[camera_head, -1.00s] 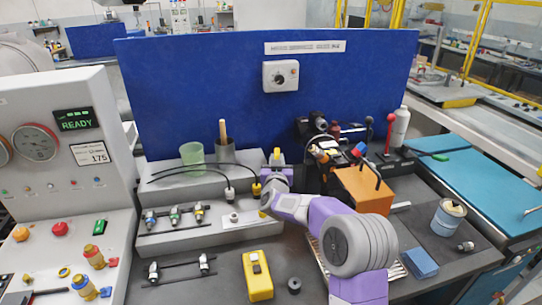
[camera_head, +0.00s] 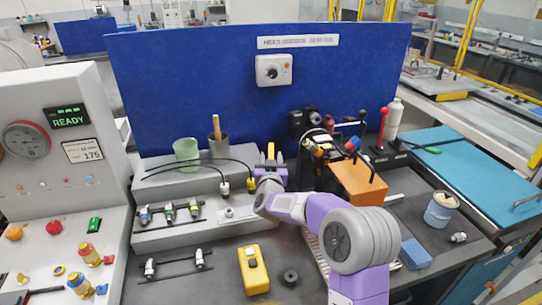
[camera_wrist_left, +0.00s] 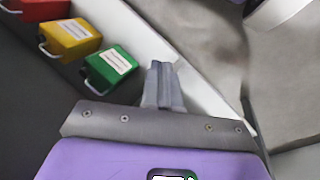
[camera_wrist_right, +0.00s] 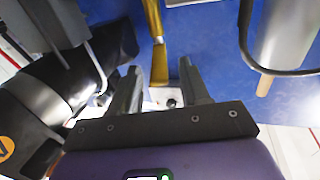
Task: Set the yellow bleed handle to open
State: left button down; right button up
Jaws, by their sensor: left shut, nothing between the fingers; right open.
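The yellow handle (camera_head: 271,151) stands upright at the back of the grey stepped block, just beyond my right gripper (camera_head: 271,168). In the right wrist view the yellow handle (camera_wrist_right: 157,48) hangs in from the top, its end near the gap between the fingers of my open right gripper (camera_wrist_right: 160,88). I cannot tell whether a finger touches it. The handle's pivot and any open or shut marking are hidden or too small to read. My left gripper (camera_wrist_left: 160,72) is shut and empty in the left wrist view; it does not show in the head view.
A green cup (camera_head: 187,153), dark cables and a blue back panel (camera_head: 200,80) are close by. In the left wrist view, red, yellow and green (camera_wrist_left: 112,67) padlock-like blocks lie near my left gripper.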

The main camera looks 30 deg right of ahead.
jog(key=shift+v, duration=2.55)
